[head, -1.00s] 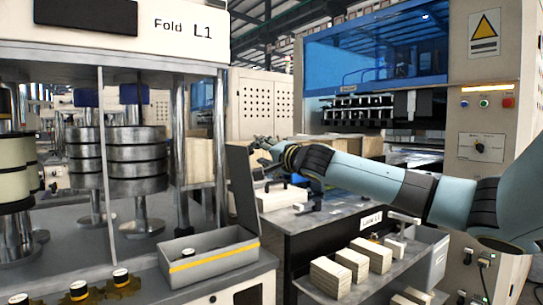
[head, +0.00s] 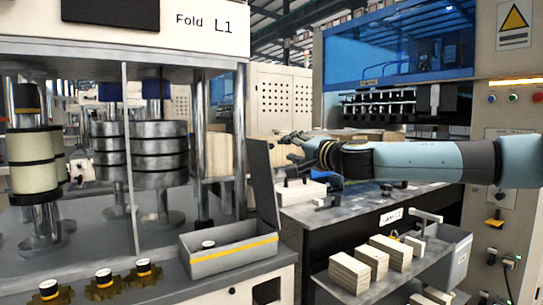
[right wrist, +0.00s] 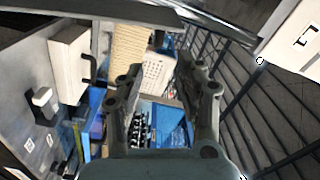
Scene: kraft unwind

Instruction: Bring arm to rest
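My right arm reaches in from the right in the head view. Its gripper (head: 290,150) is in the air above the dark worktable (head: 345,208), left of the blue-windowed machine. In the right wrist view the gripper's two fingers (right wrist: 165,95) stand apart with nothing between them; the factory floor area and machines show far beyond. My left gripper is not in the head view.
A grey open-lidded box (head: 230,250) with a yellow stripe stands on the Fold L1 machine's (head: 205,22) ledge. Several round black-and-white pieces on brass bases (head: 105,278) are left of it. Pale blocks (head: 350,272) lie on a lower shelf (head: 400,282).

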